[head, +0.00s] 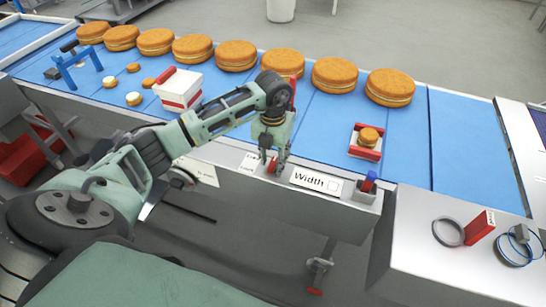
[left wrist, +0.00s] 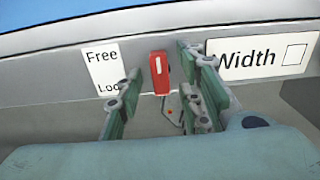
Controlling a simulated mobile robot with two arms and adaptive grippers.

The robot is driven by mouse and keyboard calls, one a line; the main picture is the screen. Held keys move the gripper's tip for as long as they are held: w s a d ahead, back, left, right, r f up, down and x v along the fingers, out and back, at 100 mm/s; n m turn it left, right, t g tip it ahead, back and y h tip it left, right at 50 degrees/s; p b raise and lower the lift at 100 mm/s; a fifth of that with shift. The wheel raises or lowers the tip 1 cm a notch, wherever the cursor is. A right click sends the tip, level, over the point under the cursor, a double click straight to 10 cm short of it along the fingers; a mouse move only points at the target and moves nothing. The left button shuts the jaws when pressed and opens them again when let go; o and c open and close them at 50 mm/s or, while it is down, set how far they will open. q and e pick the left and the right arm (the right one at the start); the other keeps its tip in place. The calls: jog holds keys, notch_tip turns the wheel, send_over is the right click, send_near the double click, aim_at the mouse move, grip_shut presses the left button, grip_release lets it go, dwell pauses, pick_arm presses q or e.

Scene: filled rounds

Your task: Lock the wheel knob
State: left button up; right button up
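The wheel knob seems to be a small red upright lever (left wrist: 159,72) on the grey side rail, between the Free/Lock label (left wrist: 101,68) and the Width label (left wrist: 262,56). In the left wrist view the lever is upright and shows between the two green fingers of my left gripper (left wrist: 160,82). The fingers are apart, one on each side, with gaps to the lever. In the head view my left gripper (head: 274,160) points down at the rail and hides most of the lever and the Free/Lock label. My right gripper is not in view.
Several filled rounds (head: 236,55) line the far edge of the blue conveyor (head: 405,125). A red-and-white box (head: 180,88) and a small red tray (head: 363,152) stand on it. Rings (head: 448,232) lie at right.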

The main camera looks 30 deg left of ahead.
pick_arm(q)
grip_shut()
dwell(0.3)
jog(key=m+b, duration=0.3)
jog(key=shift+f, duration=0.15)
jog(key=m+b, duration=0.3)
jog(key=shift+m, duration=0.3)
jog(key=m+b, duration=0.4)
jog(key=m, duration=0.2)
jog(key=m+b, duration=0.2)
jog(key=m, duration=0.3)
jog(key=shift+r+b, duration=0.2)
jog(key=shift+b, duration=0.2)
jog(key=shift+m, duration=0.3)
